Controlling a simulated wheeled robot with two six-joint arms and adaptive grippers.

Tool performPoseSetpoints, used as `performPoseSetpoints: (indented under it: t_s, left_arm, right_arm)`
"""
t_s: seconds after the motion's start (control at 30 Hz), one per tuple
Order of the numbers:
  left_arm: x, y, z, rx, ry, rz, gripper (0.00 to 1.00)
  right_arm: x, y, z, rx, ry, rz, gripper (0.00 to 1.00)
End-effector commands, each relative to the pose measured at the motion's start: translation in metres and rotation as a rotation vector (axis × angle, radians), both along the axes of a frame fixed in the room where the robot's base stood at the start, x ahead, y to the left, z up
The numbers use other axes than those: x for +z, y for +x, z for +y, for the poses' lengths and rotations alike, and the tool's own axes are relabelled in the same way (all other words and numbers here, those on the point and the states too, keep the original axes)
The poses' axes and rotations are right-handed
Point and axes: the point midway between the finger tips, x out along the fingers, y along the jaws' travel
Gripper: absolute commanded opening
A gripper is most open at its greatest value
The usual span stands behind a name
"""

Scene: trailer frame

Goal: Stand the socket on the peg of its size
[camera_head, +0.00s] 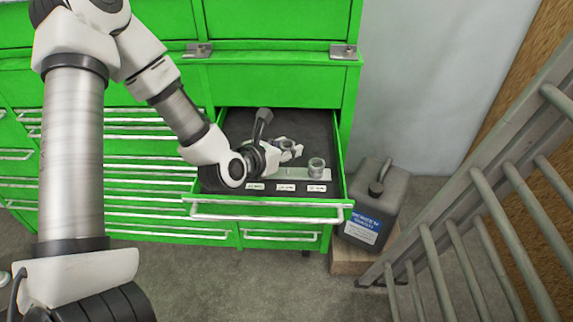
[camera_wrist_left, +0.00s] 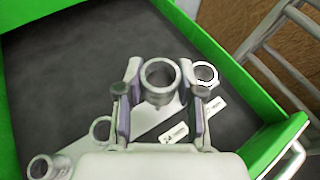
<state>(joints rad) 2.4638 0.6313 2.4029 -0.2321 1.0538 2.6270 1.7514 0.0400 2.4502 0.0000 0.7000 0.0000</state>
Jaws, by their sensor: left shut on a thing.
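My left gripper (camera_wrist_left: 160,100) is shut on a grey metal socket (camera_wrist_left: 159,80), a hollow ring shape between its two fingers. In the head view the left gripper (camera_head: 290,150) is low inside the open drawer, above a light metal rail (camera_head: 313,179). The rail also shows in the wrist view (camera_wrist_left: 150,122). Another socket (camera_head: 317,166) stands upright at the rail's right end; it also shows in the wrist view (camera_wrist_left: 205,75). A ring-shaped piece (camera_wrist_left: 100,128) sits left of the gripper. The held socket's lower end and any peg beneath it are hidden. My right gripper is in neither view.
The green drawer (camera_head: 335,203) has a dark liner and raised walls. Small white labels (camera_head: 286,187) lie in front of the rail. Another round metal piece (camera_wrist_left: 47,167) lies at the wrist view's lower left. A grey canister (camera_head: 376,200) and metal railing (camera_head: 480,180) stand right of the drawer.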

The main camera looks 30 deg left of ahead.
Motion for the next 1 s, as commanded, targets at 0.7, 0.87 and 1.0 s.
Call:
performPoseSetpoints:
  t_s: [0.7, 0.87, 1.0]
  left_arm:
    - [-0.041, 0.001, 0.0, -0.001, -0.001, -0.001, 0.0]
    - [-0.045, 0.0, 0.0, -0.001, -0.001, -0.001, 0.0]
    - [-0.044, 0.0, 0.0, -0.001, -0.001, 0.0, 0.62]
  right_arm:
    - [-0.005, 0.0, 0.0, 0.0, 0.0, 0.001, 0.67]
    - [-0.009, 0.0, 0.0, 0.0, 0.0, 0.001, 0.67]
    - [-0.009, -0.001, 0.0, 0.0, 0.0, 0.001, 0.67]
